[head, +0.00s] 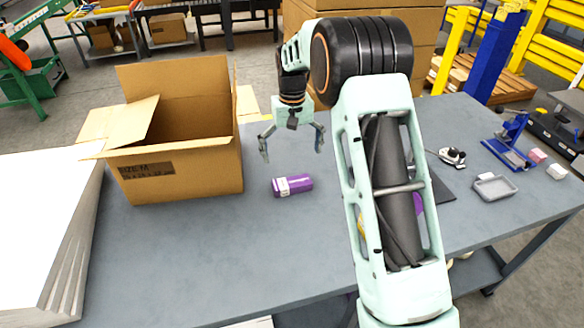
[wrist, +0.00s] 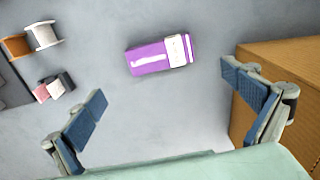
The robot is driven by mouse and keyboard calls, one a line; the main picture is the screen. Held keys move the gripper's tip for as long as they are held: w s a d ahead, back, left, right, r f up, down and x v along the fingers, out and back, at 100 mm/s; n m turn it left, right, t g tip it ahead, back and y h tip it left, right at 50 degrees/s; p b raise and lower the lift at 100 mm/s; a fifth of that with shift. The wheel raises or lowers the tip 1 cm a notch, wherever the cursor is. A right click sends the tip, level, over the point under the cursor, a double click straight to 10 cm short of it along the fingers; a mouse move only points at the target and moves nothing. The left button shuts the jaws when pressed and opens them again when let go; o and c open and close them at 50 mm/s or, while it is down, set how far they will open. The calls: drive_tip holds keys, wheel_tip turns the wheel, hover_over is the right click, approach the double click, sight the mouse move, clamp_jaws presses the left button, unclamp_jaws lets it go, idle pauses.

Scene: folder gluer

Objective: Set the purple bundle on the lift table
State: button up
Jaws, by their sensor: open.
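A small purple bundle (head: 293,185) with a white label lies flat on the grey table (head: 230,245), to the right of the open cardboard box. The purple bundle also shows in the wrist view (wrist: 150,59), beyond and between the fingertips. My gripper (head: 292,146) hangs fingers down, above and slightly behind the bundle. Its two blue-padded fingers are spread wide in the wrist view (wrist: 163,88), apart from the bundle, with nothing between them. I cannot pick out a lift table with certainty.
An open cardboard box (head: 190,172) stands left of the bundle, close to one finger in the wrist view. A white sheet stack (head: 45,225) is at far left. A grey tray (head: 494,187) and blue stand (head: 510,142) sit at right. My arm hides part of the table.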

sight(292, 182)
drive_tip(key=s+f+t+y+b, duration=0.15)
drive_tip(key=s+t+b, duration=0.25)
drive_tip(key=b, duration=0.4)
drive_tip(key=shift+h, duration=0.35)
drive_tip(key=x, duration=0.3)
drive_tip(key=b+x, duration=0.1)
drive_tip(key=x, duration=0.6)
drive_tip(key=shift+w+d+f, duration=0.15)
drive_tip(key=shift+w+d, duration=0.05)
drive_tip(key=shift+d, duration=0.2)
drive_tip(key=shift+t, duration=0.3)
drive_tip(key=c, duration=1.2)
